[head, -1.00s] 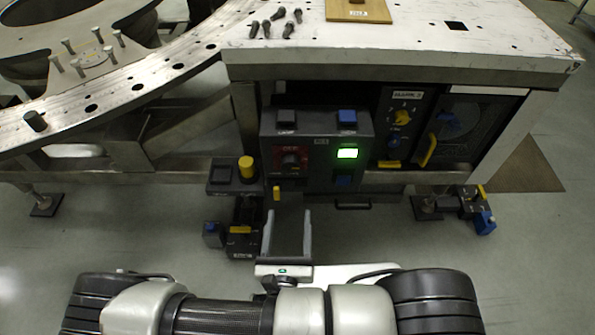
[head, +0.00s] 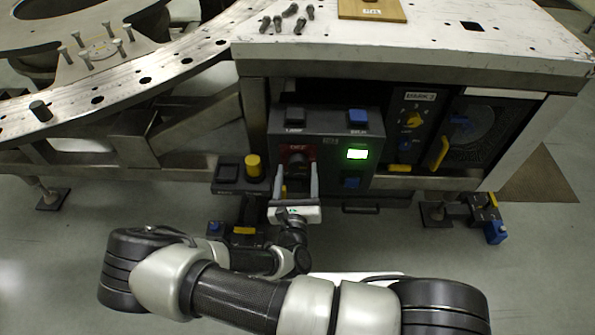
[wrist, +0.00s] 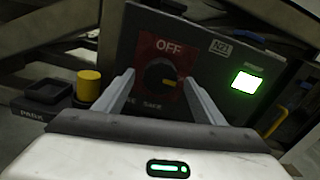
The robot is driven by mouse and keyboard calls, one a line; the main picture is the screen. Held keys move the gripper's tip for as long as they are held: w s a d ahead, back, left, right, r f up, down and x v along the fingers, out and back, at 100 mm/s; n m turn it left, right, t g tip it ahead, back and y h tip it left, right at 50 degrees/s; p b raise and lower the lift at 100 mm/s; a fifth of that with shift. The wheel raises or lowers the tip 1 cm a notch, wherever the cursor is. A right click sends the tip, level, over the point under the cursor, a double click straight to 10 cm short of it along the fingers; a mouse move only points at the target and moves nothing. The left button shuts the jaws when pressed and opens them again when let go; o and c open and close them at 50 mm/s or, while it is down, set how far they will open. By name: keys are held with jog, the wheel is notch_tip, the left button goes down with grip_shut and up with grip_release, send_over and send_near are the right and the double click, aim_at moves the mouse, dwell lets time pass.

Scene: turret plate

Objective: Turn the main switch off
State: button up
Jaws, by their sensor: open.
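The main switch (wrist: 161,76) is a dark rotary knob with a yellow pointer mark on a red plate (wrist: 151,48) marked OFF at the top. In the wrist view the yellow mark points to the right, away from OFF. In the head view the switch (head: 296,159) sits on the left of the dark control box (head: 333,125). My gripper (head: 298,180) is open and empty in front of the box, fingers pointing at the switch. In the wrist view the fingers (wrist: 158,92) stand to either side of the knob; I cannot tell whether they touch it.
A lit green-white display (head: 357,154) is right of the switch. A yellow cylinder (head: 253,166) stands on a small dark tray to the left. Panels with yellow and blue handles (head: 441,150) are further right. The metal turret plate (head: 400,50) overhangs the box.

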jog(key=shift+w, duration=0.8)
jog(key=c, duration=1.1)
jog(key=shift+o, duration=0.2)
